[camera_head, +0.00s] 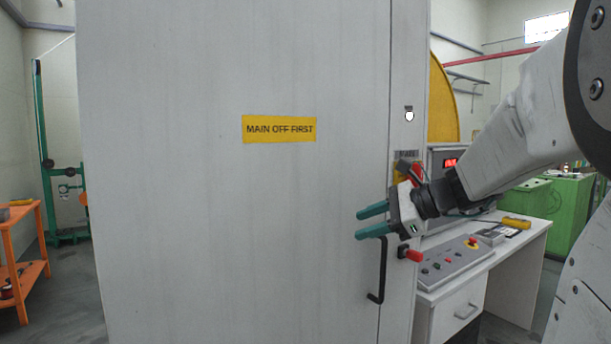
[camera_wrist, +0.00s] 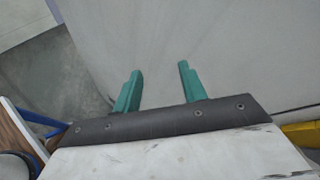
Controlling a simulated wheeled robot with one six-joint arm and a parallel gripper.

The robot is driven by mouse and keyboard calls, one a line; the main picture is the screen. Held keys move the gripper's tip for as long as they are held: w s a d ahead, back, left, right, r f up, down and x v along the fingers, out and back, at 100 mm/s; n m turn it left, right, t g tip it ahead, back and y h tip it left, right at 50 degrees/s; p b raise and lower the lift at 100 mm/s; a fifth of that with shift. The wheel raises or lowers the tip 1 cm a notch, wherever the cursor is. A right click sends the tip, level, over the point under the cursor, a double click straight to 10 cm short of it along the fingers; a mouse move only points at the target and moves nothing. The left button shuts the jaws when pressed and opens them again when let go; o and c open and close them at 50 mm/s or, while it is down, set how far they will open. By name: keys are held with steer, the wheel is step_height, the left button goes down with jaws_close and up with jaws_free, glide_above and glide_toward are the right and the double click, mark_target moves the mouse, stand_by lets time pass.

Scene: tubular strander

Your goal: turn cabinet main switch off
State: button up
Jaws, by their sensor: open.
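The grey cabinet (camera_head: 200,220) fills the middle of the head view, with a yellow "MAIN OFF FIRST" label (camera_head: 279,129) on its door. The main switch (camera_head: 411,172), red on a yellow plate, sits on the narrow right strip of the cabinet, partly hidden behind my wrist. My gripper (camera_head: 372,222) is open and empty, its green fingers pointing left in front of the door's right edge, left of and below the switch. In the wrist view, the open fingers (camera_wrist: 158,85) face the blank cabinet surface (camera_wrist: 220,40); the switch is not in that view.
A black door handle (camera_head: 380,270) hangs just below my fingers. A red knob (camera_head: 411,255) sticks out beside it. A desk with a control panel (camera_head: 455,265) stands at right, green cabinets (camera_head: 568,210) behind. An orange shelf (camera_head: 25,255) stands at left.

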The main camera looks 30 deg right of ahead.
steer(key=d+r+m+t+h, duration=0.1)
steer(key=d+r+m+t, duration=0.1)
steer(key=d+m, duration=0.35)
steer(key=d+r+m+t+h, duration=0.1)
steer(key=d+r+m+t, duration=0.15)
steer(key=d, duration=0.65)
steer(key=m+t+h, duration=0.3)
steer(key=m+h, duration=0.1)
glide_toward(422, 177)
steer(key=w, duration=0.9)
steer(key=shift+w+a, duration=0.2)
steer(key=shift+a, duration=0.15)
steer(key=shift+y, duration=0.3)
jaws_close()
